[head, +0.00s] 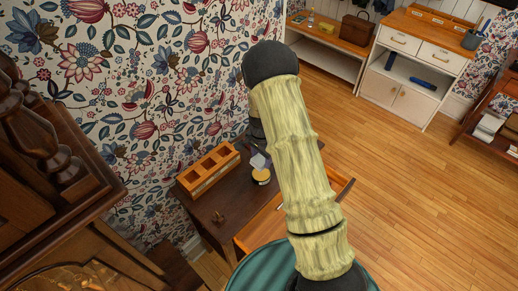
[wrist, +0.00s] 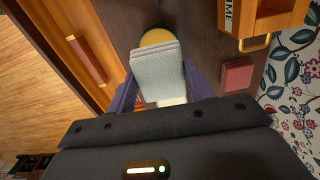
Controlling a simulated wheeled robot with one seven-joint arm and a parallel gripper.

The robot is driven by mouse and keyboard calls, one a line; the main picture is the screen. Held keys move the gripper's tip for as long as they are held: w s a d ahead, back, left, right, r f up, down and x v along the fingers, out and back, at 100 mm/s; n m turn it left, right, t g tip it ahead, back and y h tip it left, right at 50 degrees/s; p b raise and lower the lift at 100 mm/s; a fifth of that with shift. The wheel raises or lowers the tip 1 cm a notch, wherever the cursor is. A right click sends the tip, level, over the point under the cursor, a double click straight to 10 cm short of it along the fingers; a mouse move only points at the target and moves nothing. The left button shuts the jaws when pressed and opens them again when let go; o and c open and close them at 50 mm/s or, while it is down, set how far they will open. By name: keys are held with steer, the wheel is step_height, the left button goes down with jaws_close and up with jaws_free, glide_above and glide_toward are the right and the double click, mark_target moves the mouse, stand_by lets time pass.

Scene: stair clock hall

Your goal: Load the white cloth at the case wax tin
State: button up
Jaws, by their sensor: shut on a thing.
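The white cloth (wrist: 158,70) is a folded pale pad between the two dark blue fingers of my gripper (wrist: 160,82) in the wrist view. My gripper is shut on it. The wax tin (wrist: 156,37) is round with a yellow top, and the cloth covers part of it in the wrist view. In the head view, the cloth (head: 259,161) shows just above the tin (head: 262,176) on the dark desk top. I cannot tell whether the cloth touches the wax. My arm hides much of the gripper in the head view.
A wooden box with compartments (head: 209,171) stands left of the tin, against the papered wall. A dark red block (wrist: 236,75) lies right of the cloth in the wrist view. A wooden drawer (head: 262,226) sticks out at the desk front. Left is a carved dark wood case (head: 75,200).

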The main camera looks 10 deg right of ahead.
mark_target(261, 174)
steer(key=shift+s+r, duration=0.1)
steer(key=shift+s, duration=0.05)
steer(key=shift+f+b, duration=2.2)
steer(key=shift+f, duration=0.9)
steer(key=shift+f+b, duration=0.3)
steer(key=shift+f, duration=0.25)
stand_by(0.4)
steer(key=shift+r+p, duration=2.6)
steer(key=shift+r, duration=1)
steer(key=shift+f, duration=0.1)
